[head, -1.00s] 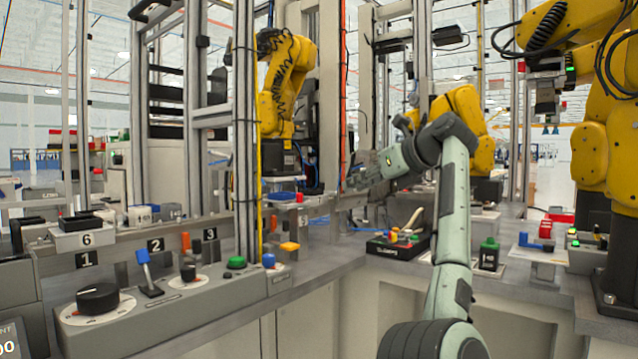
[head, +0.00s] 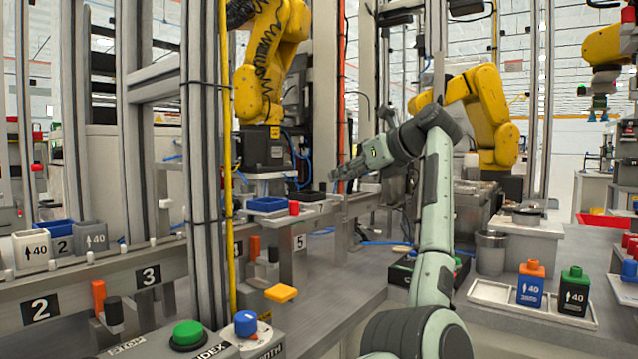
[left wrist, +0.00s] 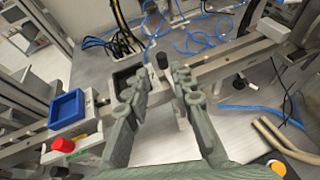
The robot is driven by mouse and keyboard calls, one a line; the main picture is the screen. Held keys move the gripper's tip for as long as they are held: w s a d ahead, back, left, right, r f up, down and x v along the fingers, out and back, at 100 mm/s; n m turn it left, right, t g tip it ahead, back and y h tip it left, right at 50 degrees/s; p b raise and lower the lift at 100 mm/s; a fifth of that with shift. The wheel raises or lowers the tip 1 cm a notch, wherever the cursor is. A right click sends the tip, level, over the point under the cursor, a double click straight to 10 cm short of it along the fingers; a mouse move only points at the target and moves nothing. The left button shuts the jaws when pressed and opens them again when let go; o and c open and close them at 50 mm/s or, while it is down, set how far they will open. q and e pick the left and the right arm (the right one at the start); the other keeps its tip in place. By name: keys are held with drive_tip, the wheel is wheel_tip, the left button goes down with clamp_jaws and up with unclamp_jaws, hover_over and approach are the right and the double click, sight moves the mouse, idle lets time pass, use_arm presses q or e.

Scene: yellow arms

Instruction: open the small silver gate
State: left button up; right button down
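My left gripper (head: 340,174) reaches over the grey conveyor rail (head: 365,204) in the head view. In the left wrist view its two fingers (left wrist: 158,84) are spread apart with nothing between them. Beyond the fingertips, a small black knob (left wrist: 162,60) stands by the silver rail (left wrist: 218,66), beside a dark square tray (left wrist: 126,77). A small silver fitting on the rail near the right fingertip may be the gate; the finger partly covers it, and I cannot tell its position. My right gripper is not in view.
A blue tray (left wrist: 67,109) and a red button (left wrist: 63,145) sit left of my gripper in the wrist view. Blue cables (left wrist: 200,35) lie behind the rail. A metal post (head: 205,150) and a yellow robot arm (head: 265,60) stand nearby. Bottles (head: 531,283) stand at right.

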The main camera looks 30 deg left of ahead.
sight(323, 184)
use_arm(q)
drive_tip(key=x, duration=0.8)
drive_tip(key=shift+w+a+r, duration=0.15)
drive_tip(key=shift+r, duration=0.05)
clamp_jaws()
